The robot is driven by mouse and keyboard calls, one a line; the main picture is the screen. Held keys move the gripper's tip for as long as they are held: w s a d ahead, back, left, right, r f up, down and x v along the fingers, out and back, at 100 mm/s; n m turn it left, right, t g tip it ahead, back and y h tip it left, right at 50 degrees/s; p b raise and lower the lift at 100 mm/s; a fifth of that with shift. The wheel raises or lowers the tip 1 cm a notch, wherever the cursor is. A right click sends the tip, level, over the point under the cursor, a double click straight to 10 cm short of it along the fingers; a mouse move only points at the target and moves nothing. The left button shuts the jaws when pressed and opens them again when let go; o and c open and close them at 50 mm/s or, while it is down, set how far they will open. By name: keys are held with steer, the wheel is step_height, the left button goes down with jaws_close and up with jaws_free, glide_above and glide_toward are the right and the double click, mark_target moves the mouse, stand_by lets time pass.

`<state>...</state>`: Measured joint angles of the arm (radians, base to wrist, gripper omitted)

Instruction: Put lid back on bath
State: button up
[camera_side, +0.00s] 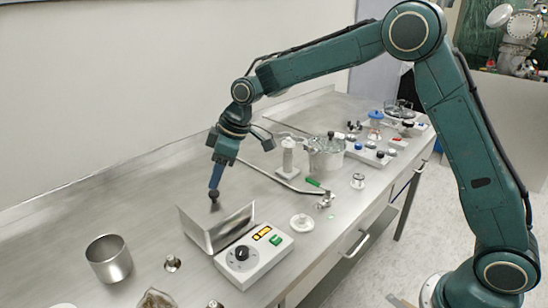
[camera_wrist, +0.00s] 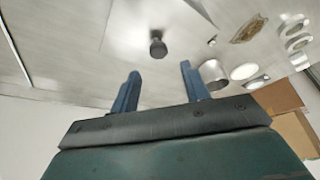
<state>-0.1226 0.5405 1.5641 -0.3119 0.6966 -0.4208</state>
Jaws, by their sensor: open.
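The bath (camera_side: 234,229) is a shiny metal box joined to a white control unit (camera_side: 255,258) with a black dial, a lit orange display and a green switch. A black knob (camera_side: 214,205) shows just above the bath's back edge; in the wrist view the knob (camera_wrist: 157,46) stands on a bright metallic surface, apparently the lid. I cannot make out the lid's outline, or whether it touches the bath. My gripper (camera_side: 215,186) points down just above the knob. In the wrist view its blue fingers (camera_wrist: 160,84) are apart and empty, with the knob beyond their tips.
A metal beaker (camera_side: 109,259) stands left of the bath. A small metal fitting (camera_side: 172,263) sits between them. A white round part (camera_side: 301,223) lies right of the control unit. A metal pot (camera_side: 326,156) and several small parts stand farther back.

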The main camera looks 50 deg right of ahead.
steer(key=v, duration=0.9)
steer(key=shift+r, duration=0.2)
steer(key=shift+s, duration=0.1)
steer(key=s+d+r+m, duration=0.25)
steer(key=s+r, duration=0.25)
steer(key=s, duration=0.4)
steer(key=s+d+f+m+t+h, duration=0.1)
steer(key=s+d+m, duration=0.2)
steer(key=s, duration=0.9)
steer(key=s+d+f+m+t+h, duration=0.1)
steer(key=s+d, duration=0.4)
steer(key=s, duration=0.8)
steer(key=shift+d+f+m+h, duration=0.2)
steer(key=shift+f+m+h, duration=0.5)
steer(key=shift+m, duration=0.55)
